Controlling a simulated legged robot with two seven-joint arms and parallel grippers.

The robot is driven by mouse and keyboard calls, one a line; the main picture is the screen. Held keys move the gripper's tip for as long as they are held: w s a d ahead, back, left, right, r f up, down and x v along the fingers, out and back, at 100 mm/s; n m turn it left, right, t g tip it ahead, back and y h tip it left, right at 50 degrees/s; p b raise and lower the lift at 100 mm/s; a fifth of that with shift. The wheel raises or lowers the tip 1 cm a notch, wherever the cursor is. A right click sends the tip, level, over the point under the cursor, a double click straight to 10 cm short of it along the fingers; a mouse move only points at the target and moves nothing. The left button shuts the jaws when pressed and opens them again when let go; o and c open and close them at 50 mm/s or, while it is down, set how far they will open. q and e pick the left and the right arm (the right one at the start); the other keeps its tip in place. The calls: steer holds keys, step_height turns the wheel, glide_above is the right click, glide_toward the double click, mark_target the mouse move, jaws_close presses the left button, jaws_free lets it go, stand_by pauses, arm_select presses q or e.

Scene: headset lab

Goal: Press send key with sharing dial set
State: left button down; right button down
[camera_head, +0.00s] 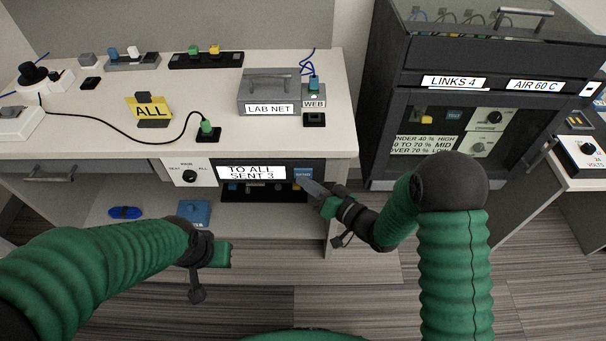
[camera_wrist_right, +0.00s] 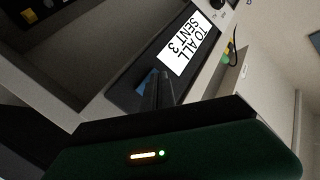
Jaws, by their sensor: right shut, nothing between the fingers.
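The blue send key (camera_head: 303,174) is at the right end of the dark panel under the bench top. The display (camera_head: 251,172) beside it reads "TO ALL SENT 3". The sharing dial (camera_head: 189,175) is a black knob on a white plate left of the display; its pointer is too small to read. My right gripper (camera_head: 311,187) is shut and empty, its tips at the key's lower edge. In the right wrist view the fingers (camera_wrist_right: 160,88) partly cover the blue key (camera_wrist_right: 147,80); contact cannot be told. My left gripper (camera_head: 218,252) is low in front of the bench, its jaws unclear.
A yellow "ALL" sign (camera_head: 150,111) and a grey LAB NET box (camera_head: 268,93) stand on the bench top. A blue box (camera_head: 194,212) sits on the lower shelf. A dark cabinet (camera_head: 390,100) stands to the right. Open floor lies in front.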

stand_by(0.5)
steer(key=shift+s, duration=0.75)
steer(key=s+p, duration=0.1)
steer(key=s, duration=0.4)
stand_by(0.7)
